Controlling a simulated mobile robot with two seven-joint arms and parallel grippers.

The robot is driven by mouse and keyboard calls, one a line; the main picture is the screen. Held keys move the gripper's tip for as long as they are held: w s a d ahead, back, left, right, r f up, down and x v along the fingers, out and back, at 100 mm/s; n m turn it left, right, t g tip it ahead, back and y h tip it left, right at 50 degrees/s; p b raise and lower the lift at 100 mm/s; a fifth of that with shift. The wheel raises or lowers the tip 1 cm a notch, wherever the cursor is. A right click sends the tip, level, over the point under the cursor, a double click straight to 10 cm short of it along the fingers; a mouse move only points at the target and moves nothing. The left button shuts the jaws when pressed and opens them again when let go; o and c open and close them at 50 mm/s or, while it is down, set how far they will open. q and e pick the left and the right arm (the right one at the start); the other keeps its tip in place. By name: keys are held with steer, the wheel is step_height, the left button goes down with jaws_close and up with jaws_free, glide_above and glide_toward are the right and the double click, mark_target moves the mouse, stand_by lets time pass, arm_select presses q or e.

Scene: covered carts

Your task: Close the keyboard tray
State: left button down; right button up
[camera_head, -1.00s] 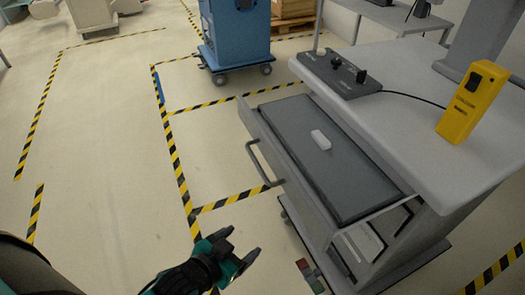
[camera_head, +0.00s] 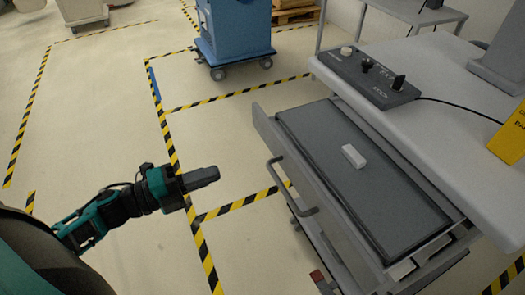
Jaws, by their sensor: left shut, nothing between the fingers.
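The keyboard tray (camera_head: 262,128) is pulled out from under the cart's worktop, at the right of the head view. A dark grey cover (camera_head: 385,205) lies in it with a small white block on top. The tray's grey bar handle (camera_head: 292,190) sticks out from its front, facing left. My left gripper (camera_head: 212,176) is shut and empty, to the left of the handle and apart from it, pointing right. My right gripper is not in view.
The cart's worktop (camera_head: 450,120) carries a control box (camera_head: 365,78) with knobs and a cable, and a yellow device (camera_head: 512,135) at the right edge. A blue wheeled cabinet (camera_head: 235,30) stands behind. The taped floor left of the tray is clear.

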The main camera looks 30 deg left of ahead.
arm_select(q)
steer(key=x, duration=1.3)
steer(key=shift+d, duration=0.1)
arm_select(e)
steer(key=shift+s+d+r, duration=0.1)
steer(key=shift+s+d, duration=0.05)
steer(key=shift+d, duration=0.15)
arm_select(q)
steer(key=shift+w, duration=0.1)
steer(key=shift+w+d, duration=0.15)
steer(key=shift+d, duration=0.05)
glide_toward(351, 126)
steer(key=shift+w+a, duration=0.15)
steer(key=shift+a, duration=0.05)
steer(key=b+x, duration=0.2)
steer(key=x, duration=0.8)
steer(key=shift+w+d+f, duration=0.2)
steer(key=shift+w+d+b, duration=0.4)
steer(key=shift+w+d, duration=0.05)
steer(key=shift+w, duration=0.05)
steer(key=shift+w+r, duration=0.1)
steer(key=shift+r, duration=0.2)
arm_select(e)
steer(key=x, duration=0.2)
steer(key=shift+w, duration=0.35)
arm_select(q)
steer(key=shift+d+r, duration=0.1)
steer(key=shift+r, duration=0.05)
